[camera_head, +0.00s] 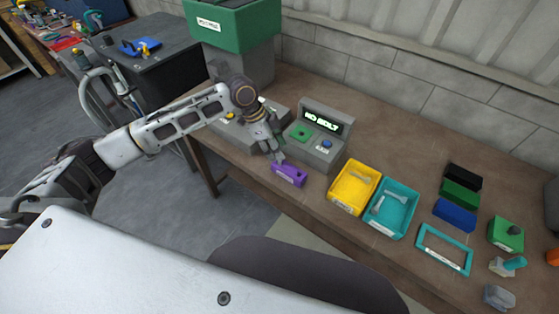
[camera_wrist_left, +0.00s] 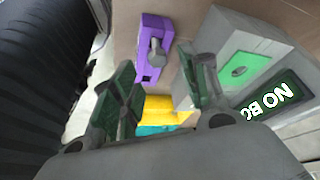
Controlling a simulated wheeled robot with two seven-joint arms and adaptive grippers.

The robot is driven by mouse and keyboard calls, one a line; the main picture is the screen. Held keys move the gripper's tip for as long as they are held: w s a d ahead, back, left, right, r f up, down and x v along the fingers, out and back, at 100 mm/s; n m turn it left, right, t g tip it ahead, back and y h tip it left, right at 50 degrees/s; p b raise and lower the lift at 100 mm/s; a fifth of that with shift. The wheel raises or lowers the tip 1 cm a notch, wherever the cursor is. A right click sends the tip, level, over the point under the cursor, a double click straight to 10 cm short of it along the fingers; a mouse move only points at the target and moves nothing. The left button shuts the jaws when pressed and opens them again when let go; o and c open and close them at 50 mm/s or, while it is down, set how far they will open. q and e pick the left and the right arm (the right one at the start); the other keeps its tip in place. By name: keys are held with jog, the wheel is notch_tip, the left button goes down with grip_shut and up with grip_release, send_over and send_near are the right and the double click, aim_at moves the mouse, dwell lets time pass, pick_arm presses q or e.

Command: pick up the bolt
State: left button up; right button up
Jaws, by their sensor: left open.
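A grey bolt (camera_wrist_left: 157,48) with a round head sits at the purple block (camera_wrist_left: 152,28), near one of its holes, in the left wrist view. In the head view the purple block (camera_head: 290,175) lies near the table's front edge, and the bolt on it is hard to make out. My left gripper (camera_head: 274,150) is open and empty just above and behind the block. In the left wrist view its two fingers (camera_wrist_left: 156,62) are spread, with the bolt between them in the picture. I cannot tell whether they touch anything. My right gripper is not in view.
A grey tester (camera_head: 325,133) with a "NO BOLT" screen stands close behind the block. A yellow bin (camera_head: 334,197) and a teal bin (camera_head: 405,222), both holding grey parts, stand to the right. A teal frame (camera_head: 420,237) lies farther right. A green box (camera_head: 240,25) stands at the back.

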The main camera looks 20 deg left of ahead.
aim_at(279, 163)
pick_arm(q)
jog(key=shift+a+p+x, duration=0.15)
jog(key=shift+x, duration=1.05)
jog(key=shift+a+p+x, duration=0.15)
jog(key=shift+x, duration=1.05)
jog(key=shift+s+f, duration=0.1)
jog(key=shift+f, duration=0.05)
jog(key=shift+c, duration=0.2)
grip_shut()
